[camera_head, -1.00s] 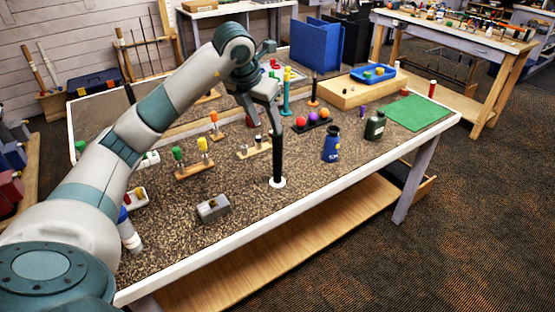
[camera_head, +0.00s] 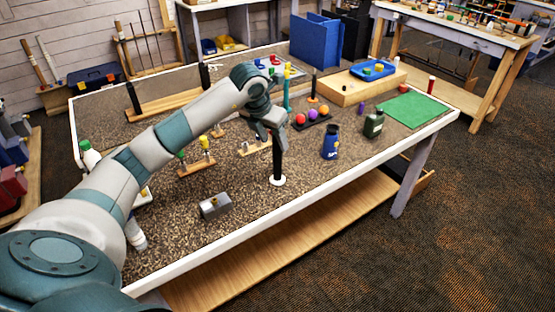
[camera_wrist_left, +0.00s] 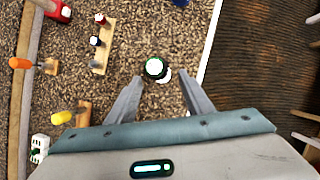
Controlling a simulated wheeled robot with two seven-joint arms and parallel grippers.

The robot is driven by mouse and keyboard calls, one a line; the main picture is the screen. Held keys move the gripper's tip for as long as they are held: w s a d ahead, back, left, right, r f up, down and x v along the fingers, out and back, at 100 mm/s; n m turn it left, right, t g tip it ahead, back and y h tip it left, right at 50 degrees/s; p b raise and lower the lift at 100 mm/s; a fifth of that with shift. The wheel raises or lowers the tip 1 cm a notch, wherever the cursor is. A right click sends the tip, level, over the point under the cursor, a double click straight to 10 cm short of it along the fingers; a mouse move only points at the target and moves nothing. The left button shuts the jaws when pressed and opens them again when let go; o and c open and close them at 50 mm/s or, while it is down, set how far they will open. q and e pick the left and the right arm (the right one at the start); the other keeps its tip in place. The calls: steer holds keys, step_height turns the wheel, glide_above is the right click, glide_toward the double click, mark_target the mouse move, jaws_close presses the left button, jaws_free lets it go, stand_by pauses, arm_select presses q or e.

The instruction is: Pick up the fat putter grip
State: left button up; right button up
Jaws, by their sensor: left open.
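The fat putter grip is a thick black cylinder (camera_head: 278,162) standing upright on a round white base, near the middle of the table's front part. In the left wrist view its round top (camera_wrist_left: 155,68) shows pale in the middle with a dark rim. My left gripper (camera_head: 274,137) is above and around the grip's upper end in the head view. In the wrist view its two fingers (camera_wrist_left: 160,84) are spread, with the grip's top just beyond the tips, between their lines. I cannot tell whether a finger touches it. My right gripper is not in view.
A grey metal block (camera_head: 215,206) lies to the front left. A blue bottle (camera_head: 331,143) and a dark green bottle (camera_head: 374,124) stand to the right. Wooden racks (camera_head: 196,166) with coloured-handled tools stand behind left.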

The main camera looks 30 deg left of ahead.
mark_target(278, 158)
arm_select(q)
steer(key=shift+w+f+p, duration=0.25)
steer(key=shift+w+p, duration=0.05)
steer(key=shift+p, duration=0.15)
steer(key=p+x, duration=0.2)
steer(key=x, duration=0.1)
steer(key=shift+w+f, duration=0.25)
steer(key=shift+w, duration=0.05)
steer(key=shift+w+f, duration=0.15)
steer(key=shift+f, duration=0.15)
steer(key=shift+a, duration=0.1)
jaws_close()
steer(key=shift+r, duration=0.1)
